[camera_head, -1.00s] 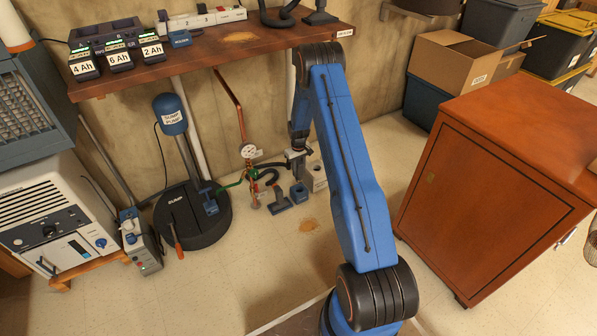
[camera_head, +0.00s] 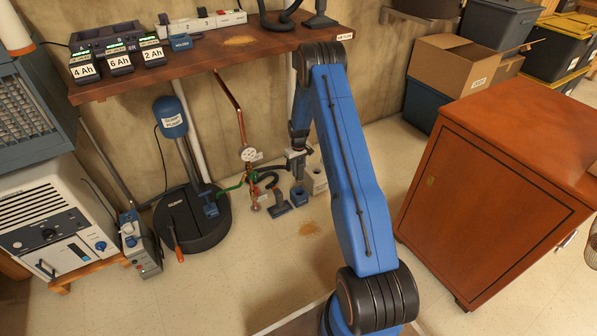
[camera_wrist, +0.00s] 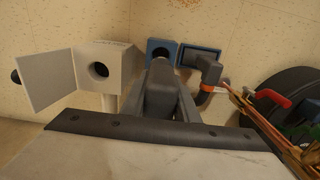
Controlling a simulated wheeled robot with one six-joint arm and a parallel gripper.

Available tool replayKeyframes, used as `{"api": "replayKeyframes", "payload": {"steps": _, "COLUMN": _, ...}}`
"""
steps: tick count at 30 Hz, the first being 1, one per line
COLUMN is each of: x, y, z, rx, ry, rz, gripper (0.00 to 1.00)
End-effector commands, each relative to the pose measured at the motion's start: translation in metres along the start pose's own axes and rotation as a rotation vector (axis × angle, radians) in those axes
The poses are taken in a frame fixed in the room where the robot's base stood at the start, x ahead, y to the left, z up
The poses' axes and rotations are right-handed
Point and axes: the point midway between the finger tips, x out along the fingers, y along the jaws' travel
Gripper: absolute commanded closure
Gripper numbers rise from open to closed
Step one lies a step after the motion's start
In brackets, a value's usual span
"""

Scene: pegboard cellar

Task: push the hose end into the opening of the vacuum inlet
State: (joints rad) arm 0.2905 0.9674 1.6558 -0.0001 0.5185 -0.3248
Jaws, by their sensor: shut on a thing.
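My gripper (camera_wrist: 163,72) is shut on the dark grey hose end (camera_wrist: 158,92), in the middle of the wrist view. The jaws and the hose end overlap there, so the hose end's tip is hard to make out. The vacuum inlet appears to be the pale box (camera_wrist: 88,52) with a round dark opening, left of my gripper; its square flap stands open at the left. The hose end is apart from this opening in the picture. In the head view my gripper (camera_head: 296,160) is low by the wall, just above and left of the pale box (camera_head: 317,182).
A blue block with a hole (camera_wrist: 161,43) and a dark floor nozzle (camera_wrist: 199,58) stand beyond my gripper. Copper pipes with a gauge (camera_head: 248,155) and a black sump (camera_head: 190,218) are to the left.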

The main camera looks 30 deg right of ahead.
Motion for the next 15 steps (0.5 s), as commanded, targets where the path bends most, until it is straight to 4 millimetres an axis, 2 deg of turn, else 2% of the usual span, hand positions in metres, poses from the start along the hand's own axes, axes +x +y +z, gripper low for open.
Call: {"api": "replayKeyframes", "payload": {"steps": 15, "x": -0.003, "y": 0.028, "z": -0.008, "rx": 0.001, "ry": 0.001, "rz": 0.000, "gripper": 1.00}}
